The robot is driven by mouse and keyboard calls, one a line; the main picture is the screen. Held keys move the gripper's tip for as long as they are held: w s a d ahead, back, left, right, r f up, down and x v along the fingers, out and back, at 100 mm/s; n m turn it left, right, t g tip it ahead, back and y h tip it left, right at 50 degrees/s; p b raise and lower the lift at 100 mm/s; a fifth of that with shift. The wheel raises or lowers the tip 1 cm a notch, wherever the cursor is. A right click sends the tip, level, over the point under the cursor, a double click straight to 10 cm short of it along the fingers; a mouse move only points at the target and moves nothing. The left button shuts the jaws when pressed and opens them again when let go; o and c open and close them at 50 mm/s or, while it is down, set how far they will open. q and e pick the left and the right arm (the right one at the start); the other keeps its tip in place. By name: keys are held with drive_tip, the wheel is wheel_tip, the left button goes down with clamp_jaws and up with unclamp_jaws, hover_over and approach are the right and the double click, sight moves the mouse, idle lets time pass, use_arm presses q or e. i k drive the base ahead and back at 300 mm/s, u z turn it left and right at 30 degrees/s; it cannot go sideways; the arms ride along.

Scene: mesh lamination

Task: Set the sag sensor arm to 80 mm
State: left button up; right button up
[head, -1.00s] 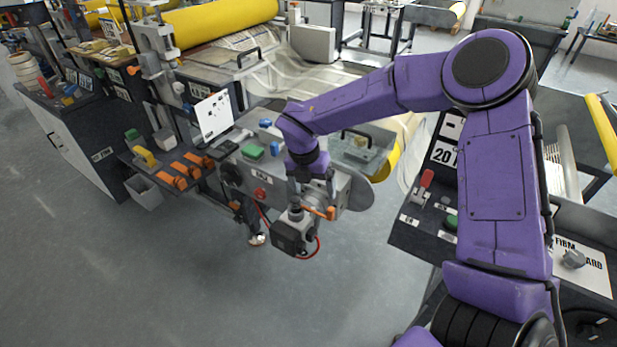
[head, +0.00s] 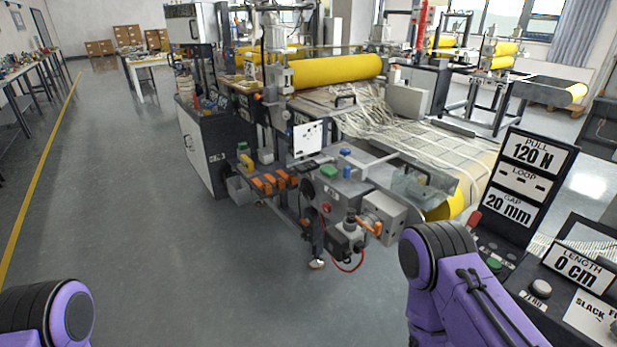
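A small dark sensor-like unit (head: 346,240) with a red cable hangs at the front end of the laminating machine, and an orange lever (head: 370,224) sits beside it on a grey block (head: 384,216). This looks like the sag sensor arm, but no label or scale on it is readable. The display board (head: 524,178) reads PULL 120 N, LOOP with dashes only, and GAP 20 mm. Only purple links of my two arms show, at the bottom left and bottom right. Both grippers are outside the picture, and nothing of mine touches the unit.
A yellow roller (head: 337,70) and pale mesh (head: 430,137) lie behind the unit. A console (head: 550,300) with a LENGTH 0 cm display stands at the right. Orange clamps (head: 268,183) sit on a side shelf. The floor (head: 150,210) at left is open.

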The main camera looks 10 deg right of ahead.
sight(310, 165)
drive_tip(key=u, duration=1.05)
drive_tip(key=i, duration=0.95)
drive_tip(key=z, duration=0.45)
drive_tip(key=i, duration=0.7)
drive_tip(key=z, duration=0.6)
